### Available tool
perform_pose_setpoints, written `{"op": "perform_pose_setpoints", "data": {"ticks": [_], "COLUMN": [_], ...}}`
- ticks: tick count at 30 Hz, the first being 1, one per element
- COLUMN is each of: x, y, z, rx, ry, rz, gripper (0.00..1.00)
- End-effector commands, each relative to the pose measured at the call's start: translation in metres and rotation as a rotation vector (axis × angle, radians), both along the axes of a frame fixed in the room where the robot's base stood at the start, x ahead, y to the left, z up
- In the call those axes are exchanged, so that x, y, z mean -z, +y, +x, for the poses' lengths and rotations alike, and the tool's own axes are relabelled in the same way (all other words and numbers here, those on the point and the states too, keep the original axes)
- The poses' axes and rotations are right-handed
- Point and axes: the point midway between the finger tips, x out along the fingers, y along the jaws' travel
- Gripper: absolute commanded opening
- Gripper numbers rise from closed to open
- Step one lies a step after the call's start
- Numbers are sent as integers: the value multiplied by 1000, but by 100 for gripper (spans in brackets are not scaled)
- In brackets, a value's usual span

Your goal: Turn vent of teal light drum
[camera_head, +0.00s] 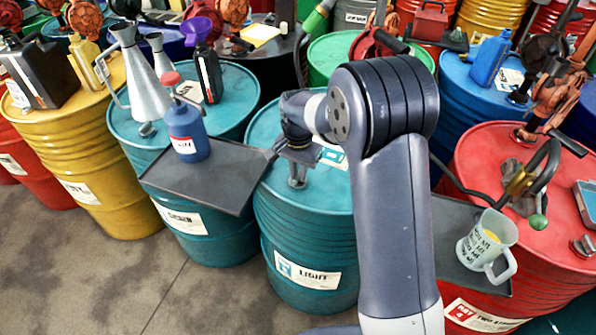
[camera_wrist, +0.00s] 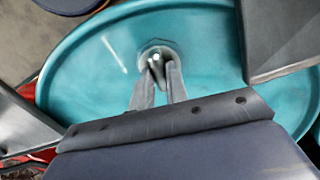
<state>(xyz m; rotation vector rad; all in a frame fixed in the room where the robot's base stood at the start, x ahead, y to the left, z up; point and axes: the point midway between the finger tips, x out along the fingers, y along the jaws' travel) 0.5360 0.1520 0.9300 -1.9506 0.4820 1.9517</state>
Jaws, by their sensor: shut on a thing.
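The teal light drum (camera_head: 309,240) stands upright at the centre of the head view, with a white LIGHT label on its side. Its teal lid (camera_wrist: 100,90) fills much of the wrist view. The vent (camera_wrist: 157,50) is a small metal fitting on the lid, partly covered by the fingers. My gripper (camera_wrist: 161,72) points down at the lid, its two fingers closed in on the vent and shut on it. In the head view my gripper (camera_head: 297,179) is over the drum's left part, and the vent itself is hard to make out there.
A grey tray (camera_head: 215,182) with a blue bottle (camera_head: 187,133) juts out left of my gripper. Right of my arm, a green-white mug (camera_head: 487,240) stands on another tray. A red drum (camera_head: 490,165) with a pump is at right. Several other drums crowd behind.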

Motion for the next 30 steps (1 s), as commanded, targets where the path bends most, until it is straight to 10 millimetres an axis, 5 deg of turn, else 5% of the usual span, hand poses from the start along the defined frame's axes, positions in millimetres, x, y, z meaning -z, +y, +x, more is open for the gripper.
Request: {"op": "perform_pose_setpoints", "data": {"ticks": [24,25,30], "x": [-1,-1,-1], "y": [0,0,0], "z": [1,1,1], "rx": [126,126,125], "ry": [-3,-3,-2], "rz": [2,2,1], "gripper": [0,16,30]}}
